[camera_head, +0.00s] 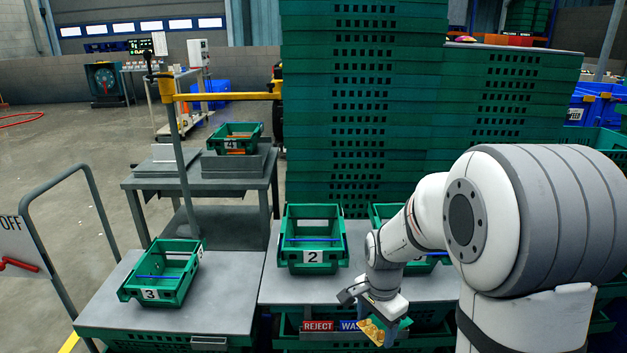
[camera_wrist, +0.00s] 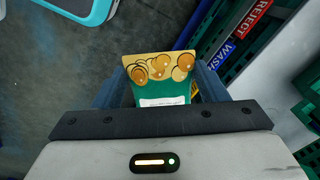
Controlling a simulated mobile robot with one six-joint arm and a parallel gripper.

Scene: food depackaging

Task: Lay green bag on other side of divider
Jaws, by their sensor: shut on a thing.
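My gripper (camera_head: 386,325) is shut on the green bag (camera_wrist: 160,88), which has a yellow top with round orange-brown pictures and a white label. In the wrist view the bag sits between the two fingers; in the head view its yellow part (camera_head: 371,332) shows below the gripper, in front of the table's front edge. Crate 2 (camera_head: 313,268) stands on the table behind and left of the gripper, with a blue divider (camera_head: 312,240) across it. Crate 3 (camera_head: 150,294) has a blue divider (camera_head: 160,277) too. Another green crate (camera_head: 384,212) is mostly hidden behind my arm.
REJECT and WASH labels (camera_head: 318,326) mark green crates below the table edge. A tall stack of green crates (camera_head: 365,100) stands behind the table. Crate 4 (camera_head: 235,138) sits on a grey cart at the back left. Bare tabletop (camera_head: 300,290) lies in front of crate 2.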

